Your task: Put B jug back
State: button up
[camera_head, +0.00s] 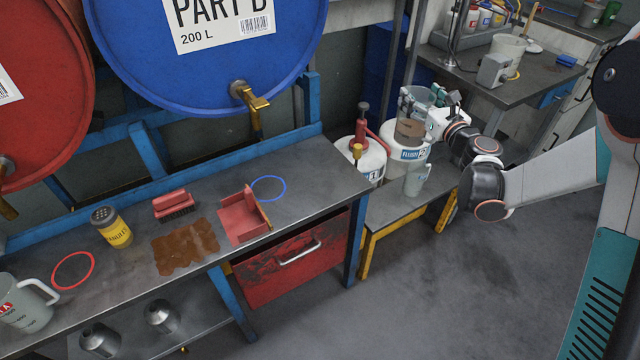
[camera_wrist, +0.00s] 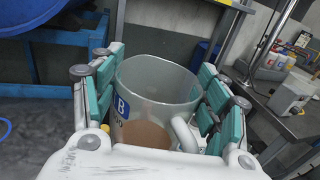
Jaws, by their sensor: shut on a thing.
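The B jug (camera_wrist: 155,90) is a clear jug with a blue "B" label, a handle and brown stuff low inside. It stands between my gripper's (camera_wrist: 162,100) green-padded fingers in the wrist view, and the fingers are closed on its sides. In the head view my gripper (camera_head: 428,108) holds the jug (camera_head: 409,130) in the air above the low bench at the right, by the white containers. A blue ring (camera_head: 268,188) lies empty on the main bench (camera_head: 310,175), near its right end.
A red ring (camera_head: 73,270) and another jug (camera_head: 27,304) are at the bench's left. A clear cup (camera_head: 416,181) and a red-pump container (camera_head: 368,160) stand on the low bench.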

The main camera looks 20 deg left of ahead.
jog(key=s+a+r+n+g+y+p, duration=0.1)
jog(key=s+a+n+g+y, duration=0.3)
jog(key=a+n+g, duration=0.55)
jog(key=s+a+r+n+g+y+p, duration=0.15)
jog(key=s+a+g+y, duration=0.4)
jog(key=a, duration=0.85)
notch_tip(320, 180, down, 20)
jog(key=w+g+h+b, duration=0.1)
jog(key=h+b, duration=0.1)
jog(key=b, duration=0.5)
jog(key=shift+w+n, duration=0.3)
jog(key=shift+n, duration=0.1)
jog(key=shift+a, duration=0.1)
jog(key=shift+f, duration=0.15)
jog(key=o, duration=1.9)
